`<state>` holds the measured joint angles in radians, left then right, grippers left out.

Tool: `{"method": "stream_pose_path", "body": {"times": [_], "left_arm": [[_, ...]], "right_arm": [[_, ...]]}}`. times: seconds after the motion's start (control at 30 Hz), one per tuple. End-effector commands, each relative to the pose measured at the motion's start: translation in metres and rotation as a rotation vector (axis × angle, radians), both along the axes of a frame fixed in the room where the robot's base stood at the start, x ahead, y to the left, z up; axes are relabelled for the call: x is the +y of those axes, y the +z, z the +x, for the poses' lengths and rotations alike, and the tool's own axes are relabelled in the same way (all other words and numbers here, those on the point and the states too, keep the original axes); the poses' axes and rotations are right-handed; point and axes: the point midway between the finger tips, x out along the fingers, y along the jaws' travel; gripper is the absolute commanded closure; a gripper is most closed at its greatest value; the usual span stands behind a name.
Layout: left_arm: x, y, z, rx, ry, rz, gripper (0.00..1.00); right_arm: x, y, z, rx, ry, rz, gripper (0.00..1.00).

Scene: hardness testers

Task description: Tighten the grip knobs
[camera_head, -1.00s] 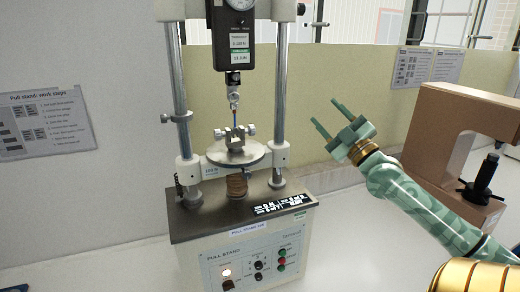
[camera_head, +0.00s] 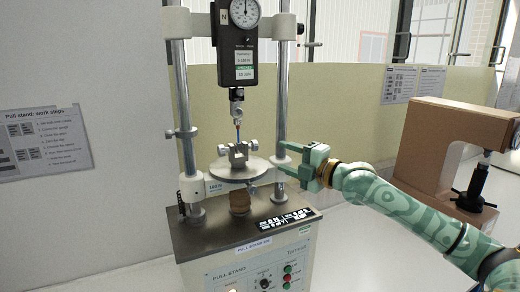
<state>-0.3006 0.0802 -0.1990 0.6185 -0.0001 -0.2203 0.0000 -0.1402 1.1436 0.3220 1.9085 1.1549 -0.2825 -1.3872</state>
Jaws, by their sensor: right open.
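The pull stand's small metal grip (camera_head: 238,155) sits on a round plate (camera_head: 240,170) between two posts. A left grip knob (camera_head: 222,150) and a right grip knob (camera_head: 254,145) stick out at its sides. A thin blue piece (camera_head: 238,131) runs from the upper hook (camera_head: 237,112) down to the grip. My right gripper (camera_head: 284,158) is open, its fingers pointing left, beside the right post and right of the right knob. It appears apart from the knob and holds nothing visible. My left gripper is out of view.
The force gauge (camera_head: 243,45) hangs above the grip. The right post (camera_head: 283,100) stands close to my right fingers. A brown C-shaped tester (camera_head: 425,140) stands at the right, behind my right arm. A control panel (camera_head: 265,270) is below.

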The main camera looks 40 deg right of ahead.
Motion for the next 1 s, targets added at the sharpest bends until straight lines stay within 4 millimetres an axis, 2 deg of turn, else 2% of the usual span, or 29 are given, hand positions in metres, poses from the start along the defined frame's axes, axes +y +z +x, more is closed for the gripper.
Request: {"method": "stream_pose_path", "body": {"times": [0.6,0.8,1.0], "left_arm": [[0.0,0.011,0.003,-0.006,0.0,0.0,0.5],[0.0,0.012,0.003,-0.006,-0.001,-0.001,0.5],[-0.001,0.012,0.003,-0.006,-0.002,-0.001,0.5]], "right_arm": [[0.013,0.004,0.085,-0.003,0.0,0.003,0.5],[0.016,0.003,0.096,-0.001,0.002,0.0,0.5],[0.016,0.002,0.097,0.0,0.002,-0.001,0.5]]}}
